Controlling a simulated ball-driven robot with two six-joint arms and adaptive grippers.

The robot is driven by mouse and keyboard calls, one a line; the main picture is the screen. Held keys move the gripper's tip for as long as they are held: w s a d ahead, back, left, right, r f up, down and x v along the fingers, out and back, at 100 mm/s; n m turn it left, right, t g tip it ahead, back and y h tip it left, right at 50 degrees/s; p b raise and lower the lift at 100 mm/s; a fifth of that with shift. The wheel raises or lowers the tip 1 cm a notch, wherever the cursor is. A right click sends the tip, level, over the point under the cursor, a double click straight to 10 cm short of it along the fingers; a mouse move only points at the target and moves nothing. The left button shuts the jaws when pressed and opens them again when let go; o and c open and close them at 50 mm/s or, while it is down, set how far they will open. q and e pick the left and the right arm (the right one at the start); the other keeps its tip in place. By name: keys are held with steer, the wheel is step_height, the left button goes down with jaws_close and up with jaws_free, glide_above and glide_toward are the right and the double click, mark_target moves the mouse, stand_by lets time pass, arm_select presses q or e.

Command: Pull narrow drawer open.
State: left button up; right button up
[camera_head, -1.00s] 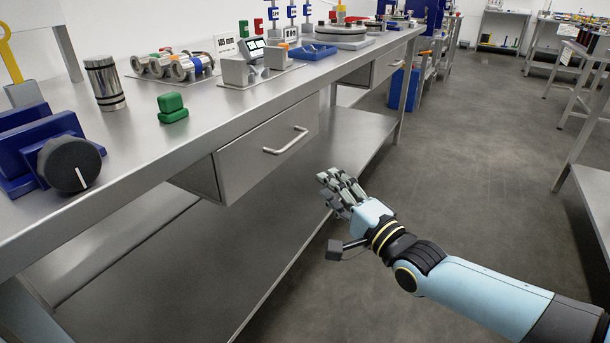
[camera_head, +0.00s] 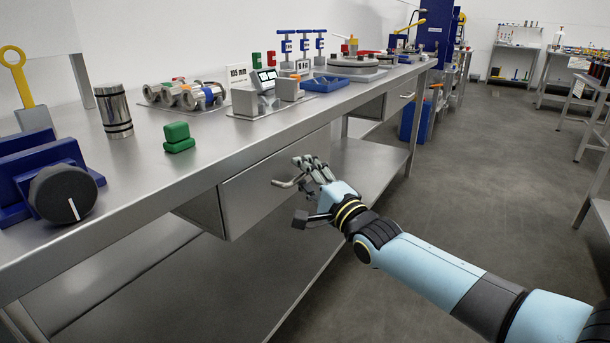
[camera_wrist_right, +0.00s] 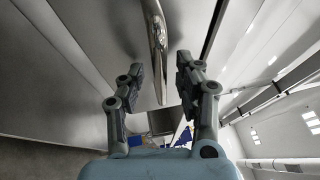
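The near drawer (camera_head: 245,197) hangs under the steel bench, its front flat and apparently closed. Its bar handle (camera_head: 283,184) shows just left of my right gripper (camera_head: 308,168), which partly hides it. In the right wrist view the shiny handle (camera_wrist_right: 157,50) runs down between the two sets of fingers of the right gripper (camera_wrist_right: 160,85). The fingers are spread apart with gaps on both sides of the bar, so the gripper is open. A second drawer (camera_head: 400,97) hangs farther along the bench. My left gripper is not in view.
The bench top (camera_head: 235,138) carries a green block (camera_head: 178,137), a steel cylinder (camera_head: 115,110) and a black dial (camera_head: 63,193). A lower shelf (camera_head: 365,165) runs beneath the drawers. A blue bin (camera_head: 414,120) stands at the far end. The floor (camera_head: 480,190) to the right is clear.

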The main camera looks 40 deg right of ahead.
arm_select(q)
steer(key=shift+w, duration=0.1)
arm_select(e)
jaws_close()
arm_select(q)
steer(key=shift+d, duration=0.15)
arm_select(e)
steer(key=shift+s, duration=0.15)
arm_select(q)
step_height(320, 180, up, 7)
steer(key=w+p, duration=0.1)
steer(key=p, duration=0.5)
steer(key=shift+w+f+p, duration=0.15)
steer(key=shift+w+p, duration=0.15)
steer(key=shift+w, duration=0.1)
arm_select(e)
steer(key=s+d, duration=0.4)
steer(key=s, duration=0.7)
steer(key=s+d, duration=0.5)
steer(key=s, duration=0.6)
steer(key=shift+f, duration=0.15)
jaws_free()
steer(key=shift+w, duration=0.1)
